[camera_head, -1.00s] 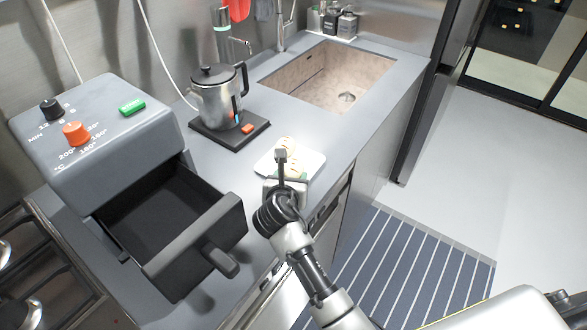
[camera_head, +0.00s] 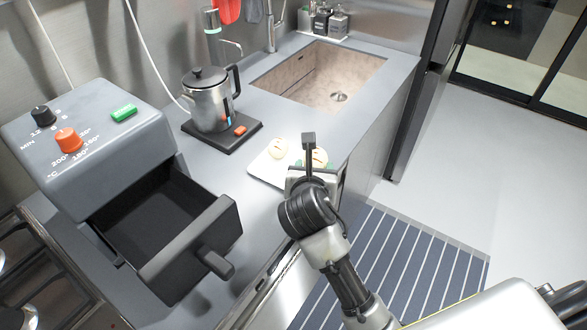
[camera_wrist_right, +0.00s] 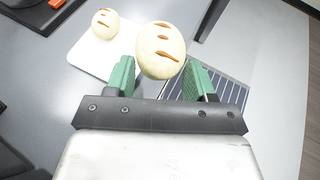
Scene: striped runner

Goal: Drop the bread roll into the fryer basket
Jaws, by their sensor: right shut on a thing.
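My right gripper (camera_head: 312,168) is shut on a pale bread roll (camera_wrist_right: 160,50) with brown slashes; it sits between the green fingertips in the right wrist view. In the head view this roll (camera_head: 319,157) shows partly behind the gripper, at the right side of the white board. It looks lifted clear of the board. A second, similar roll (camera_head: 277,148) lies on the white board (camera_head: 262,170). The fryer's dark basket drawer (camera_head: 222,213) is pulled open at the left and looks empty inside. My left gripper is not in view.
The grey fryer body (camera_head: 95,150) stands behind the drawer, whose handle (camera_head: 216,263) sticks out to the front. A metal kettle (camera_head: 208,105) stands on a black base beyond the board. The sink (camera_head: 325,75) is farther back. Counter between drawer and board is clear.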

